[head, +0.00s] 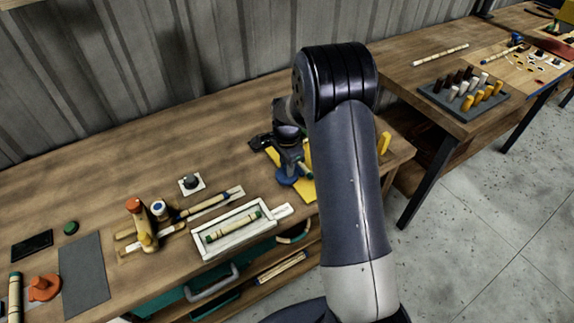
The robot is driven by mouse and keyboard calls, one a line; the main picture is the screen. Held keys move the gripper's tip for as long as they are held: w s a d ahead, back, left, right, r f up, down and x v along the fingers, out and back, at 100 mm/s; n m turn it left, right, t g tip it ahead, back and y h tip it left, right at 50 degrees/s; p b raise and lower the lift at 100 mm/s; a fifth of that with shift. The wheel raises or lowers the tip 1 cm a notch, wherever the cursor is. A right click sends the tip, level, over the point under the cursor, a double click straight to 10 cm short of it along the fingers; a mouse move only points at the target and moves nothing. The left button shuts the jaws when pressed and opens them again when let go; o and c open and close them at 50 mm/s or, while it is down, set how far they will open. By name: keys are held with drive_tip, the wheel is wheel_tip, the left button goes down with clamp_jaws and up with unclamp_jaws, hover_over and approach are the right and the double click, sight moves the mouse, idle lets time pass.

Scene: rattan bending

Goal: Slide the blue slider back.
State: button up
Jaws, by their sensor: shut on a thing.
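My gripper (289,160) is at the end of my arm, over a yellow board (307,190) on the wooden bench. It is shut on a blue piece, which looks like the blue slider (286,179), low at the board's left edge. The fingertips are small and dark, so the exact grip is hard to see. My own arm hides part of the board and what lies behind it.
A white tray (226,247) with a green-ended rattan piece stands to the left. A bending jig with an orange-topped post (134,205) is further left. A grey peg block (464,117) is on the right bench. Bare bench lies behind the jig.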

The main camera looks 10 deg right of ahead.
clamp_jaws()
drive_tip(key=a, duration=0.2)
drive_tip(key=s+a+b, duration=0.1)
drive_tip(key=shift+s+a, duration=0.1)
drive_tip(key=shift+a, duration=0.3)
drive_tip(key=o, duration=0.6)
unclamp_jaws()
drive_tip(key=shift+a, duration=0.1)
drive_tip(key=shift+o, duration=0.5)
